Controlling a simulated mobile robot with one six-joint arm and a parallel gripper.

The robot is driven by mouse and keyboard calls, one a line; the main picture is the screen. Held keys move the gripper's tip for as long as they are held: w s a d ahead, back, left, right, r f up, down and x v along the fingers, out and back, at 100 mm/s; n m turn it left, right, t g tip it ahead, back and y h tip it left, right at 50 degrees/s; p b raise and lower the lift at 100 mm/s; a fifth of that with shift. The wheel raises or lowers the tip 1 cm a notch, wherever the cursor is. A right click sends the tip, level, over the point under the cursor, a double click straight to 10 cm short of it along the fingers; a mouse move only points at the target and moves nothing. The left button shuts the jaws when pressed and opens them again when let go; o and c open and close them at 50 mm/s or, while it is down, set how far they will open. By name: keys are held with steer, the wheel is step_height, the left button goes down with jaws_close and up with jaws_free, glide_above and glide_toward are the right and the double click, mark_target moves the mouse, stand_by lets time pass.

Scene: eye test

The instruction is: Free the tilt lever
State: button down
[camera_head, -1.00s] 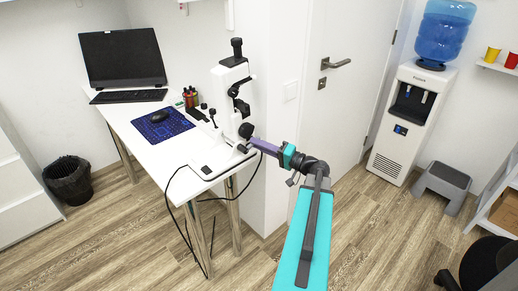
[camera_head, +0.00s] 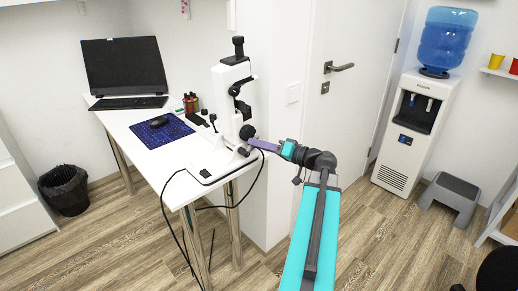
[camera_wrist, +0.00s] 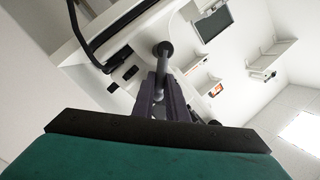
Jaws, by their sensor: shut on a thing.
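A white instrument with black knobs (camera_head: 226,90) stands on the near end of the white desk (camera_head: 150,140). A dark round knob (camera_head: 247,132) shows on its near side, at the tips of my purple gripper (camera_head: 256,141). In the wrist view a dark knob on a short stem (camera_wrist: 163,49) stands at the fingertips of my gripper (camera_wrist: 160,88), which is shut on it. I take this knob for the tilt lever, but no label shows. The fingers hide part of the stem, and its lock state cannot be seen.
A black cable (camera_head: 174,215) hangs from the desk's near edge. A white door with a handle (camera_head: 340,67) is close behind my arm. A laptop (camera_head: 124,65), mouse pad (camera_head: 163,129) and pen holder (camera_head: 191,103) sit farther back on the desk. A water cooler (camera_head: 409,120) stands right.

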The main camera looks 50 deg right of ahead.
stand_by(0.4)
steer(key=c, duration=1.8)
jaws_free()
steer(key=shift+o, duration=0.2)
steer(key=v, duration=1.4)
steer(key=shift+c, duration=0.4)
